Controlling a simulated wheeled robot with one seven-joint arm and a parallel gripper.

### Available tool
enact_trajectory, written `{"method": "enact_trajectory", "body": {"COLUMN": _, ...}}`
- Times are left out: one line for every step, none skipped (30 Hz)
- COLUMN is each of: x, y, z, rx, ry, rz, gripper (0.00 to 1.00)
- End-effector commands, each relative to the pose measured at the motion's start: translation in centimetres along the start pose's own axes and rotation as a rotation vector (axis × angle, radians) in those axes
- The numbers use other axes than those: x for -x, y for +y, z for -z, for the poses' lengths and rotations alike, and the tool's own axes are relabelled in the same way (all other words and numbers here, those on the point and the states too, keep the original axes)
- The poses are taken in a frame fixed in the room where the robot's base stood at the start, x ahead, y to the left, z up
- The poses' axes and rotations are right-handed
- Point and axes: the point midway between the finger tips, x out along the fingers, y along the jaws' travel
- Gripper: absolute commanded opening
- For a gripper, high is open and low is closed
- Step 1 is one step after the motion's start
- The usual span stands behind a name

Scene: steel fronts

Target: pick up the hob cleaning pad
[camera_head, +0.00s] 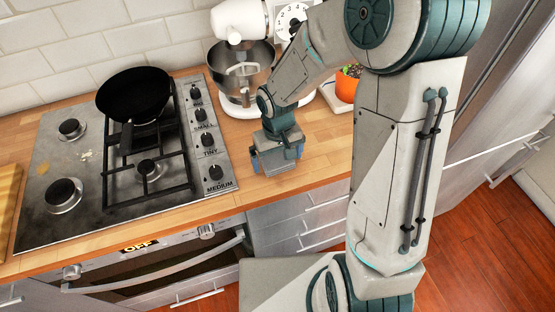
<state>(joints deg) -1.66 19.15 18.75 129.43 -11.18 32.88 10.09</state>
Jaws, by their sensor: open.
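My gripper (277,163) points down over the wooden counter, just right of the hob's knob panel. Its fingers are open and sit close to the worktop; I cannot tell whether they touch it. I cannot make out the hob cleaning pad for certain. The gripper and arm cover part of the counter where something small could lie. Stains show on the bare left part of the steel hob (95,220).
A black pan (134,92) sits on the hob's rear grate. A stand mixer with a steel bowl (240,72) stands behind my gripper. An orange pot (347,88) is behind my arm. A wooden board (8,200) lies at the far left. Bare counter (325,140) lies right of my gripper.

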Motion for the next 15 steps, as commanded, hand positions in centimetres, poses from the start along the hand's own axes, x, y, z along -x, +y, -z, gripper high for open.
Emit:
{"method": "enact_trajectory", "body": {"x": 0.01, "y": 0.00, "z": 0.00, "rx": 0.000, "ry": 0.000, "rz": 0.000, "gripper": 1.00}}
{"method": "enact_trajectory", "body": {"x": 0.01, "y": 0.00, "z": 0.00, "rx": 0.000, "ry": 0.000, "rz": 0.000, "gripper": 1.00}}
{"method": "enact_trajectory", "body": {"x": 0.02, "y": -0.01, "z": 0.00, "rx": 0.000, "ry": 0.000, "rz": 0.000, "gripper": 0.92}}
{"method": "enact_trajectory", "body": {"x": 0.02, "y": -0.01, "z": 0.00, "rx": 0.000, "ry": 0.000, "rz": 0.000, "gripper": 0.83}}
{"method": "enact_trajectory", "body": {"x": 0.02, "y": -0.01, "z": 0.00, "rx": 0.000, "ry": 0.000, "rz": 0.000, "gripper": 0.75}}
{"method": "enact_trajectory", "body": {"x": 0.03, "y": -0.01, "z": 0.00, "rx": 0.000, "ry": 0.000, "rz": 0.000, "gripper": 0.64}}
{"method": "enact_trajectory", "body": {"x": 0.03, "y": -0.01, "z": 0.00, "rx": 0.000, "ry": 0.000, "rz": 0.000, "gripper": 0.56}}
{"method": "enact_trajectory", "body": {"x": 0.03, "y": -0.02, "z": 0.00, "rx": 0.000, "ry": 0.000, "rz": 0.000, "gripper": 0.55}}
{"method": "enact_trajectory", "body": {"x": 0.03, "y": -0.02, "z": 0.01, "rx": 0.000, "ry": 0.000, "rz": 0.000, "gripper": 0.55}}
{"method": "enact_trajectory", "body": {"x": 0.04, "y": -0.02, "z": 0.01, "rx": 0.000, "ry": 0.000, "rz": 0.000, "gripper": 0.55}}
{"method": "enact_trajectory", "body": {"x": 0.04, "y": -0.02, "z": 0.01, "rx": 0.000, "ry": 0.000, "rz": 0.000, "gripper": 0.55}}
{"method": "enact_trajectory", "body": {"x": 0.04, "y": -0.02, "z": 0.01, "rx": 0.000, "ry": 0.000, "rz": 0.000, "gripper": 0.55}}
{"method": "enact_trajectory", "body": {"x": 0.04, "y": -0.02, "z": 0.01, "rx": 0.000, "ry": 0.000, "rz": 0.000, "gripper": 0.54}}
{"method": "enact_trajectory", "body": {"x": 0.05, "y": -0.02, "z": 0.01, "rx": 0.000, "ry": 0.000, "rz": 0.000, "gripper": 0.54}}
{"method": "enact_trajectory", "body": {"x": 0.06, "y": -0.02, "z": 0.01, "rx": 0.000, "ry": 0.000, "rz": 0.000, "gripper": 0.54}}
